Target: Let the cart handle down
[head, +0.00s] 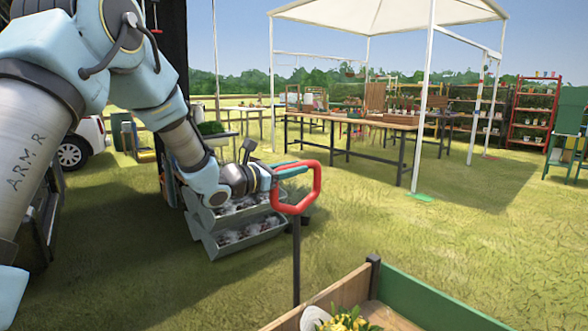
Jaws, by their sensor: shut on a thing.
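The cart handle is a red loop grip (317,188) on a thin dark shaft (297,262). It stands close to upright in the middle of the head view, raised above the grass. My gripper (294,169) reaches in from the left and is shut on the upper part of the red loop. The fingers hide part of the loop's top bar. The cart (440,302), with wood and green sides, is at the lower right, partly cut off by the frame. Yellow flowers (345,321) sit inside it. The shaft's lower end is hidden behind the cart's side.
Grey stacked bins (243,240) stand on the grass just behind my gripper. A white canopy (395,12) covers long tables (355,121) farther back. A red shelf (530,118) stands at the right. Open grass lies between the cart and the canopy.

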